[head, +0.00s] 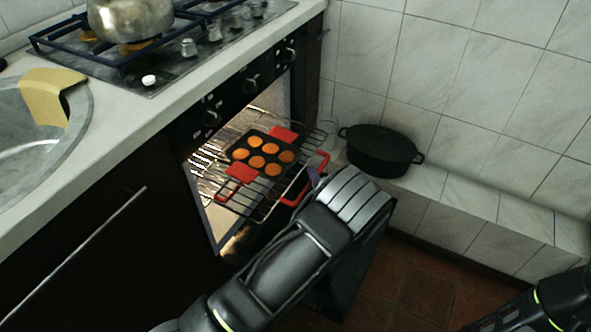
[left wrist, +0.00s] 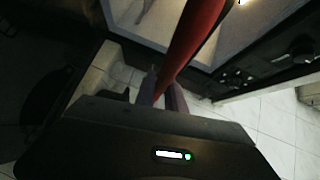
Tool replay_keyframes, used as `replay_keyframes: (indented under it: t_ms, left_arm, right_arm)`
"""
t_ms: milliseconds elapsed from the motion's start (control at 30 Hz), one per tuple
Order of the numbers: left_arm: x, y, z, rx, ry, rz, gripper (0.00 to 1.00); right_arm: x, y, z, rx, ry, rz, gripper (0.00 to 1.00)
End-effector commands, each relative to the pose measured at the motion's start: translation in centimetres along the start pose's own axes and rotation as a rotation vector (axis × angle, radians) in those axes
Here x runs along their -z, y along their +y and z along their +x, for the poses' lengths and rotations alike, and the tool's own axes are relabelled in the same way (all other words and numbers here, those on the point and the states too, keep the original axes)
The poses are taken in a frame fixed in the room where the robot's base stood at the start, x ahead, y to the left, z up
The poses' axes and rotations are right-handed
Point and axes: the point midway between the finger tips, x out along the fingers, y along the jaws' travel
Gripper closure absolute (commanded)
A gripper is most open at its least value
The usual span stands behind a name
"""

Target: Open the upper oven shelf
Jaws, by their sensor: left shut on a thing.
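The oven (head: 215,210) stands open and lit inside. Its upper shelf, a wire rack (head: 262,208), sticks out of the opening toward my left arm. A dark muffin tin (head: 243,154) with red grips and several orange muffins sits on the rack. A red handle (head: 323,160) runs along the rack's front and is partly hidden by my left gripper (head: 316,178). In the left wrist view the red handle (left wrist: 195,35) passes down between the fingers of my left gripper (left wrist: 160,92), which is shut on it. My right gripper is out of view.
A black pot (head: 380,150) stands on the tiled ledge (head: 480,200) right of the oven. A metal pot (head: 130,18) is on the hob (head: 165,75) above. The sink (head: 35,140) with a yellow cloth (head: 50,88) is at left. Floor shows at lower right.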

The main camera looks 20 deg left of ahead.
Motion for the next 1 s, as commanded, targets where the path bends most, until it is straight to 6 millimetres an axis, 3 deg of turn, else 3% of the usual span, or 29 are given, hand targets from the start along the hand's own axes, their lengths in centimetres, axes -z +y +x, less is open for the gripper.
replay_keyframes:
  t_ms: [200,567,600,833,1000]
  left_arm:
    - [1.3,0.5,-1.4,-0.002,0.001,0.000,1.00]
    - [1.5,0.5,-1.5,-0.002,0.001,0.000,1.00]
    - [1.5,0.5,-1.5,-0.002,0.001,0.000,0.85]
    - [1.5,0.5,-1.4,-0.001,0.001,0.000,0.66]
    - [1.4,0.5,-1.4,0.000,0.000,0.000,0.64]
  right_arm:
    - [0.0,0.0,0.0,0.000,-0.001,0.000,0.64]
    - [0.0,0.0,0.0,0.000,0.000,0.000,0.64]
    - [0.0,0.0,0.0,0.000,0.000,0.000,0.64]
    - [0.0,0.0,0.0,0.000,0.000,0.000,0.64]
    - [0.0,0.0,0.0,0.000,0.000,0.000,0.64]
